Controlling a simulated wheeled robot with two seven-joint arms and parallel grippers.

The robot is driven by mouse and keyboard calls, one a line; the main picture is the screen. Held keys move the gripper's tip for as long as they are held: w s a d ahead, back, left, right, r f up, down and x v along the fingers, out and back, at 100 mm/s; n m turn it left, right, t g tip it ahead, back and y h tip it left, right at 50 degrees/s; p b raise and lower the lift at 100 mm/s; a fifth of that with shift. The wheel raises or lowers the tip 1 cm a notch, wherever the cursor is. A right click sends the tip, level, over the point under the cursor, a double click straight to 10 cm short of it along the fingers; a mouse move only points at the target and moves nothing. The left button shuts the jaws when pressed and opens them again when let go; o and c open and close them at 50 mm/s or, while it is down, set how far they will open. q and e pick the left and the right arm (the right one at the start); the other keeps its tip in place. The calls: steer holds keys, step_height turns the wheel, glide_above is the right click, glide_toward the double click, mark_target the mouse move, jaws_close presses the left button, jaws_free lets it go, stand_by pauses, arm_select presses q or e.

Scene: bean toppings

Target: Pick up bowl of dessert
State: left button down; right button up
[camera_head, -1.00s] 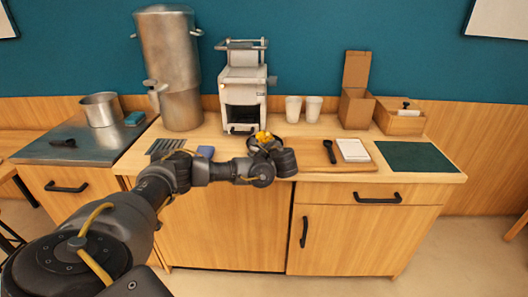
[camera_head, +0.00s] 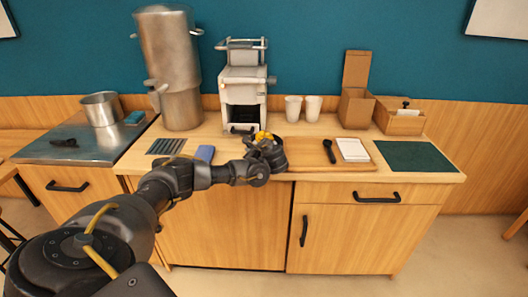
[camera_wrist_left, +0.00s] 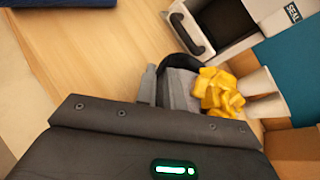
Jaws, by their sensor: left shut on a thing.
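The dessert bowl is dark, and only part of its rim (camera_wrist_left: 172,61) shows in the left wrist view. It holds yellow cube-like pieces (camera_wrist_left: 217,90), which show as a small yellow heap (camera_head: 263,135) in the head view. My left gripper (camera_head: 262,147) is at the bowl near the counter's front edge, in front of the white machine. In the left wrist view its grey fingers (camera_wrist_left: 166,88) are shut on the bowl's side. The gripper hides most of the bowl, and I cannot tell whether it touches the counter. My right gripper is out of view.
A white machine (camera_head: 243,82) stands behind the bowl, with two white cups (camera_head: 303,107) to its right. A wooden tray (camera_head: 310,162) with a dark spoon (camera_head: 328,150) and white card (camera_head: 353,150) lies right of the gripper. A blue block (camera_head: 205,153) is left.

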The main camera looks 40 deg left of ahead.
arm_select(q)
steer(key=shift+r, duration=0.7)
steer(key=s+d+r+p, duration=0.7)
steer(key=d+r+p, duration=0.4)
steer(key=d+p, duration=0.1)
steer(key=shift+r+p, duration=0.3)
steer(key=shift+p, duration=0.6)
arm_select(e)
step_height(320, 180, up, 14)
